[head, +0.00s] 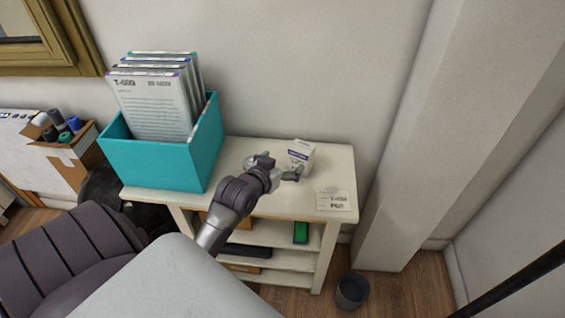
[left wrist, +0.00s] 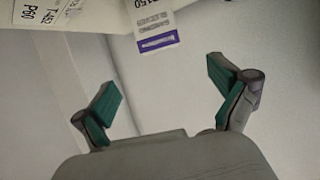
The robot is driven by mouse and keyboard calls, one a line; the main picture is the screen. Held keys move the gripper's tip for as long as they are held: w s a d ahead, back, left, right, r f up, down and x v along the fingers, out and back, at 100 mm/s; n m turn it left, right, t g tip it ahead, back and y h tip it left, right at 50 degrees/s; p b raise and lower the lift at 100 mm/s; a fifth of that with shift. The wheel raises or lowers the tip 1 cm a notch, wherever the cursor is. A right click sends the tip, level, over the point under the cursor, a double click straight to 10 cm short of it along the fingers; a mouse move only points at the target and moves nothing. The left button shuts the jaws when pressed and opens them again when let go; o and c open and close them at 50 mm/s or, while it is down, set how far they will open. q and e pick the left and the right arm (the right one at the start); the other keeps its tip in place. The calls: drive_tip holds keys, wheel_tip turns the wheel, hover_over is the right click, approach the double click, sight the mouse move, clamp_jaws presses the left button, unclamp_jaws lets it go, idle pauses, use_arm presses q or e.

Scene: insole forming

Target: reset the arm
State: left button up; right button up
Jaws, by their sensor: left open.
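My left arm reaches over the white shelf unit (head: 235,150), with my left gripper (head: 280,168) above its top. The gripper is open, and in the left wrist view its two green-padded fingers (left wrist: 165,92) stand wide apart with nothing between them. A small white box with purple print (head: 302,152) stands just beyond the fingers. It also shows at the top of the left wrist view (left wrist: 155,22), beyond the fingertips. My right gripper is not in view.
A teal bin (head: 165,165) with several upright document sleeves stands left on the shelf top. A label card (head: 336,201) lies at the right front edge. A dark waste bin (head: 352,291) is on the floor. A wall column (head: 440,150) stands right.

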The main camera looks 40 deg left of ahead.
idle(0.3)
use_arm(q)
drive_tip(key=s+d+f+m+g+h, duration=0.1)
drive_tip(key=s+d+f+g, duration=0.2)
drive_tip(key=s+d, duration=0.35)
drive_tip(key=s+d+f+m+g, duration=0.2)
drive_tip(key=s+d+g, duration=0.2)
drive_tip(key=s, duration=0.6)
drive_tip(key=s+d+f+m+g+h, duration=0.1)
drive_tip(key=s+d+f+g, duration=0.3)
drive_tip(key=s, duration=0.5)
wheel_tip(320, 180, down, 24)
drive_tip(key=d, duration=0.1)
drive_tip(key=s+a+f+g, duration=0.1)
drive_tip(key=s+a+f, duration=0.2)
drive_tip(key=s+f, duration=1.4)
drive_tip(key=shift+f, duration=0.1)
